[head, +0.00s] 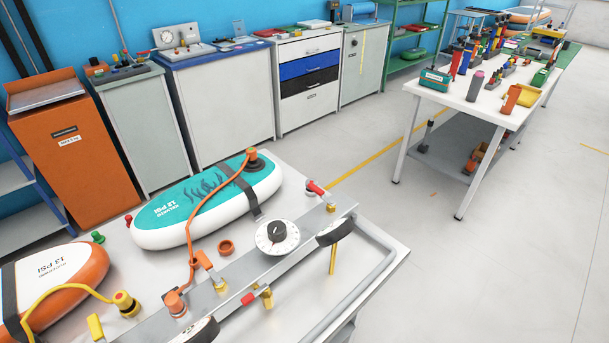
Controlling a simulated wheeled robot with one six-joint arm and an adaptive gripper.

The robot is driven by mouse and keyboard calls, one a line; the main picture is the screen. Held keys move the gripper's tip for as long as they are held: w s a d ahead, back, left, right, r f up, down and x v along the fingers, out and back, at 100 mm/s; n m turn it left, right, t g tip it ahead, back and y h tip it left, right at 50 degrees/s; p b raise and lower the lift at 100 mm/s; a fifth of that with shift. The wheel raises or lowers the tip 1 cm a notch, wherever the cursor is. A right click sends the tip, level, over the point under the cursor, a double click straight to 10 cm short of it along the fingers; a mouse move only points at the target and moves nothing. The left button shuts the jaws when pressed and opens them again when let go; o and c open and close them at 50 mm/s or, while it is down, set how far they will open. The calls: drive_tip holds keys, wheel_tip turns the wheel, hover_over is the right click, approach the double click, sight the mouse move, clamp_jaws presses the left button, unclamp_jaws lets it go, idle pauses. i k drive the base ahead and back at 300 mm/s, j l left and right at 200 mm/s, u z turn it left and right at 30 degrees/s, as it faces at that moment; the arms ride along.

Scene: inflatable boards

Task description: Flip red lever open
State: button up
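A red lever (316,188) shows at the far end of the grey metal rail (230,297) on the near workbench. A second red-handled lever (249,298) sits on the rail's near side beside a brass fitting (266,297). I cannot tell which one the task means, nor clearly whether either is open or closed. A white dial with a black knob (277,237) stands between them. An orange lever (203,260) and an orange hose fitting (175,303) are on the rail's left. My gripper is not in view.
A teal and white inflatable board (165,207) with an orange hose lies behind the rail. An orange and white board (60,270) with a yellow hose is at left. Dark round gauges (335,231) stick out from the rail. Clear floor (470,270) lies right of the bench.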

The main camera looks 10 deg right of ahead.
sight(311, 185)
drive_tip(key=i+l, duration=0.25)
drive_tip(key=l, duration=0.15)
drive_tip(key=i+l+u, duration=0.15)
drive_tip(key=l, duration=0.2)
drive_tip(key=i+l, duration=0.25)
drive_tip(key=l, duration=0.2)
drive_tip(key=i+l+u, duration=0.15)
drive_tip(key=l, duration=0.25)
drive_tip(key=i+l, duration=0.25)
drive_tip(key=l, duration=0.2)
drive_tip(key=i+l+u, duration=0.15)
drive_tip(key=l, duration=0.25)
drive_tip(key=i+l, duration=0.2)
drive_tip(key=l, duration=0.25)
drive_tip(key=i+l+u, duration=0.15)
drive_tip(key=l, duration=0.3)
